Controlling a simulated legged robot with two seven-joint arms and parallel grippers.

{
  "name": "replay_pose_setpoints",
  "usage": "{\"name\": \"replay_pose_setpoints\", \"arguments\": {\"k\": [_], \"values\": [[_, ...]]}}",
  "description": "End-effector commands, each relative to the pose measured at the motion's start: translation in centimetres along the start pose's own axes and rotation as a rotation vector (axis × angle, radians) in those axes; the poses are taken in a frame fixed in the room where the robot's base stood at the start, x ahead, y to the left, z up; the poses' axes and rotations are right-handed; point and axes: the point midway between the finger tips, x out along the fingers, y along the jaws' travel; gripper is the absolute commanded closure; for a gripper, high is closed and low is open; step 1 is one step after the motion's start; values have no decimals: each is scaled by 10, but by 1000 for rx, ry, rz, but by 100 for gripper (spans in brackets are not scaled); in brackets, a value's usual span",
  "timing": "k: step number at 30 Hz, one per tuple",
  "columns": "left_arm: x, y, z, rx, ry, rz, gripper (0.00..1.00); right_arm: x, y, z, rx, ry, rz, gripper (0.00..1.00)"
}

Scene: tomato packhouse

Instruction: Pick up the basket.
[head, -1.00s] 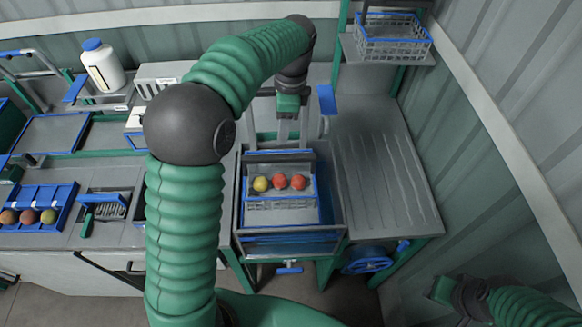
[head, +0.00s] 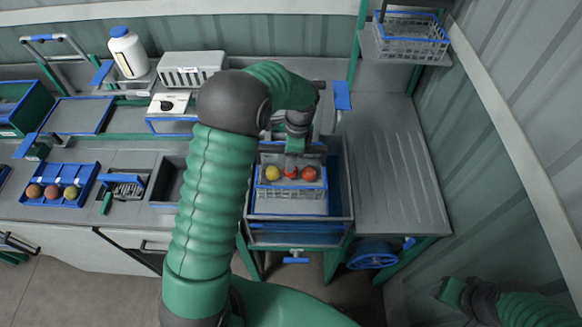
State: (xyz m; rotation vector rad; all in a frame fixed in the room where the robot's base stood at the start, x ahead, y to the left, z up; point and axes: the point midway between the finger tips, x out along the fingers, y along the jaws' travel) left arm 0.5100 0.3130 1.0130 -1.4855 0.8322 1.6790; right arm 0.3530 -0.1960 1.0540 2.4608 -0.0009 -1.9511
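A wire basket with a blue rim (head: 262,192) sits in the grey, blue-edged tank in front of me. A yellow tomato (head: 272,173) and two red ones (head: 309,174) are in a row in it. A second, similar wire basket (head: 411,47) stands empty on the shelf at the upper right. My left gripper (head: 292,163) is at the far side of the tank basket, pointing down over the middle tomato and partly covering it. Its fingers are too small and hidden to read, and contact is unclear. My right gripper (head: 448,291) is low at the right, far from both baskets; its fingers are unclear.
A blue handwheel (head: 371,256) is below. At left are a blue tray with tomatoes (head: 85,184), a scale (head: 168,104) and a white bottle (head: 128,52).

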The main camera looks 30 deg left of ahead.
Motion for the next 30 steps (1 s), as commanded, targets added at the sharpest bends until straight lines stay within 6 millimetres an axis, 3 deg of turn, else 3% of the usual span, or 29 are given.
{"name": "replay_pose_setpoints", "arguments": {"k": [2, 12, 30], "values": [[0, -1, 1, 0, 1, 1, 58, 0, 0, 0, 0, 0, 0, 58], [1, -2, 4, -1, 3, 2, 100, 0, 0, 0, 0, 0, 0, 58], [0, -1, 3, -1, 2, 1, 100, 0, 0, 0, 0, 0, 0, 58]]}}
